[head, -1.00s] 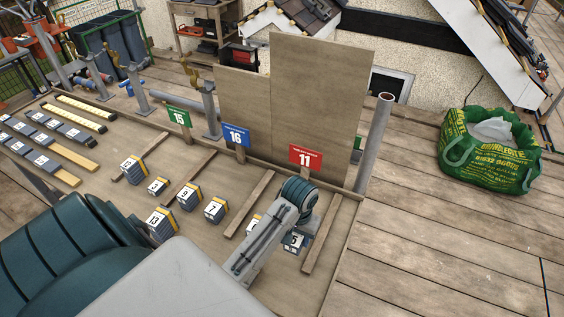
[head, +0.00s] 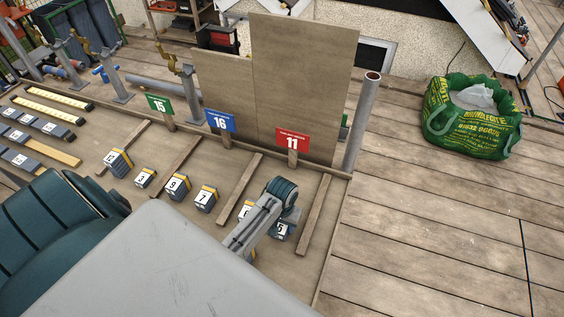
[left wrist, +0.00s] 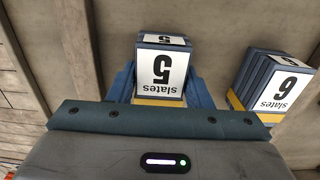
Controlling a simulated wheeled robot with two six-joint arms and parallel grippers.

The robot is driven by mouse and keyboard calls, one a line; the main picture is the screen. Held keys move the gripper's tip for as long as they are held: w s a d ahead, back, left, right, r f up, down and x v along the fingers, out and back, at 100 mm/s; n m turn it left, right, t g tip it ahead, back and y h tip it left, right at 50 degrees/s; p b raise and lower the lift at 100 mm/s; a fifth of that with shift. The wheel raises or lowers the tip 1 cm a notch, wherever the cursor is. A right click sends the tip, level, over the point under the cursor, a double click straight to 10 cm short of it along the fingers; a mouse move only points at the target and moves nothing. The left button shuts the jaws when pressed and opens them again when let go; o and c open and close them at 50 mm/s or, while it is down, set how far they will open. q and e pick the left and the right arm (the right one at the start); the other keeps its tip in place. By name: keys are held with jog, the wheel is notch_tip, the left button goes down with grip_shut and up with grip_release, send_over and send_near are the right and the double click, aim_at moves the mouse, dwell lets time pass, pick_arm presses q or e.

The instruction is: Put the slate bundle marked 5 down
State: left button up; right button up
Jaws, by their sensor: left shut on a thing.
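The slate bundle marked 5 (head: 281,231) is dark with a white label, low over the boarded deck, between two wooden battens on the side of the red 11 sign (head: 292,141). My left gripper (head: 283,212) is shut on it from above and hides part of it. In the left wrist view the bundle (left wrist: 162,72) sits between the blue fingers, its label facing the camera. I cannot tell whether its underside touches the deck. The bundle marked 6 (left wrist: 278,88) stands beside it with a gap; in the head view my arm mostly hides it. My right gripper is not in view.
Bundles marked 7 (head: 205,199), 9 (head: 177,187) and 3 (head: 145,177) stand to the left. A batten (head: 314,216) lies right of bundle 5. Blue 16 (head: 220,121) and green 15 (head: 159,104) signs and upright boards (head: 304,85) stand behind.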

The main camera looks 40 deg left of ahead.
pick_arm(q)
jog(key=shift+d, duration=0.1)
jog(key=o, duration=1.1)
jog(key=shift+f, duration=0.1)
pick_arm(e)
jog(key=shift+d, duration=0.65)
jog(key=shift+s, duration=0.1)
pick_arm(q)
notch_tip(320, 180, up, 12)
jog(key=b, duration=0.2)
jog(key=shift+r+b, duration=0.2)
jog(key=shift+b, duration=0.2)
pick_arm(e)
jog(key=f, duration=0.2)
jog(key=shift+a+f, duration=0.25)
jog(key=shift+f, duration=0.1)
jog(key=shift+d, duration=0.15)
